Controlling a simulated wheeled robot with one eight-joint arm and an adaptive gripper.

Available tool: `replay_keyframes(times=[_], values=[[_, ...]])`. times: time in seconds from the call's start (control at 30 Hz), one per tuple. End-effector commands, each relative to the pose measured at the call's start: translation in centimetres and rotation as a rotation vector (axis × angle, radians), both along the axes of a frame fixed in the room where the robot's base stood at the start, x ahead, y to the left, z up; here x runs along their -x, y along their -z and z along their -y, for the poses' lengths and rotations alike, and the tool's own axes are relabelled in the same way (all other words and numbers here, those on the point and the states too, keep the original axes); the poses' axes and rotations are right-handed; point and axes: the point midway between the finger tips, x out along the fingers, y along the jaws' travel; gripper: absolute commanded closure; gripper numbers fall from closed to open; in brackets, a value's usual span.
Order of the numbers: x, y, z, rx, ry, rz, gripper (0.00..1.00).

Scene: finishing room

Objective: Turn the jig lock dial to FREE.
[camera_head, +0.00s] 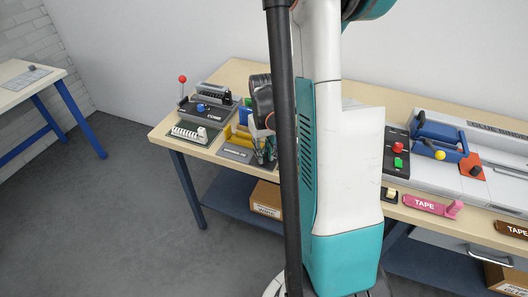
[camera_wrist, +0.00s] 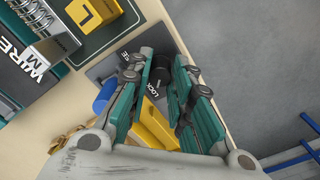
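In the wrist view, the jig's dark grey plate (camera_wrist: 112,64) lies below my gripper (camera_wrist: 165,68), with the word LOCK printed on it. The black lock dial (camera_wrist: 161,75) shows between the two teal fingers. The fingers are open, one on each side of the dial; I cannot tell whether either touches it. The dial's pointer and the FREE mark cannot be read. A yellow block (camera_wrist: 153,126) and a blue cylinder (camera_wrist: 104,96) are beside the dial. In the head view, my gripper (camera_head: 266,150) is over the jig plate (camera_head: 236,155), and my arm hides much of it.
A binder marked WIRE (camera_wrist: 42,52) and a yellow block marked L (camera_wrist: 95,12) are close by in the wrist view. The bench edge and open floor (camera_wrist: 262,75) lie to the right. In the head view, a binding machine (camera_head: 213,112) with a red-knobbed lever stands behind.

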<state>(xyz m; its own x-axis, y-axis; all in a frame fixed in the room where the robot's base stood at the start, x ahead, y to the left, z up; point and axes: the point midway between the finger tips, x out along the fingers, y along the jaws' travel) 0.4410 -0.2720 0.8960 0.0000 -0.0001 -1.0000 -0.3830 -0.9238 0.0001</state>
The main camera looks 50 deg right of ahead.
Motion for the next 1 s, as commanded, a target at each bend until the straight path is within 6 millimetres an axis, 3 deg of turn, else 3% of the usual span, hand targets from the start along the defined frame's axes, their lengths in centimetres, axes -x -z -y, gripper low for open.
replay_keyframes(times=[0.47,1.0], values=[[0.00,0.03,-0.01,0.000,0.058,0.000,1.00],[-0.02,0.05,0.01,0.000,0.498,0.000,1.00]])
